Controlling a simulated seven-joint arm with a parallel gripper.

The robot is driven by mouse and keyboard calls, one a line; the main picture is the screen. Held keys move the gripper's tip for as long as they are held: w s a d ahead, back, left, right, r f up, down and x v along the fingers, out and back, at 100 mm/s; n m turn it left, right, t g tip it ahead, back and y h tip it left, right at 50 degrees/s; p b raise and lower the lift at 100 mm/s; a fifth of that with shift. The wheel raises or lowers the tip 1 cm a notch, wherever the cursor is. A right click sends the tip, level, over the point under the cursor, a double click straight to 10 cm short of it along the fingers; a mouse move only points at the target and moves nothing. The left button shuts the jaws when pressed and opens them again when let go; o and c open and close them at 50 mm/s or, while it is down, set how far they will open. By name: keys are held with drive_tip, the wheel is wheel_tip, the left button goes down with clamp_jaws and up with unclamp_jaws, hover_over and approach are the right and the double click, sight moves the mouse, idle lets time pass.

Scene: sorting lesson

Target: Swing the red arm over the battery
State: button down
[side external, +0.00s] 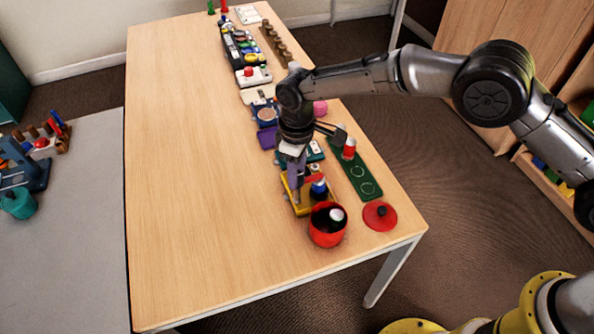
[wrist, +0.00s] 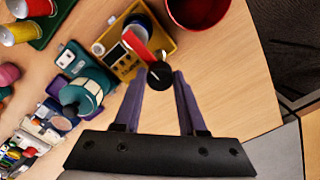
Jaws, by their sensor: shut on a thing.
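A yellow tray (side external: 292,190) stands near the table's front end; it also shows in the wrist view (wrist: 166,45). In it a dark blue and black cylinder, seemingly the battery (side external: 319,190), stands upright. The red arm (wrist: 138,48) lies beside or partly across the battery in the wrist view; whether it is squarely over the top I cannot tell. The arm ends in a black round knob (wrist: 159,75). My gripper (wrist: 159,82) has its purple fingers shut on this knob. From the side, my gripper (side external: 297,190) hides the knob.
A red pot (side external: 327,230) stands close in front of the tray, with a red lid (side external: 380,216) to its right. A green board (side external: 362,180) carries a red cylinder (side external: 349,149). Several gadgets line the table behind. The table's left side (side external: 190,200) is clear.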

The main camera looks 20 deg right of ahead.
drive_tip(key=shift+m, duration=0.3)
drive_tip(key=shift+c, duration=2.3)
unclamp_jaws()
wheel_tip(320, 180, up, 14)
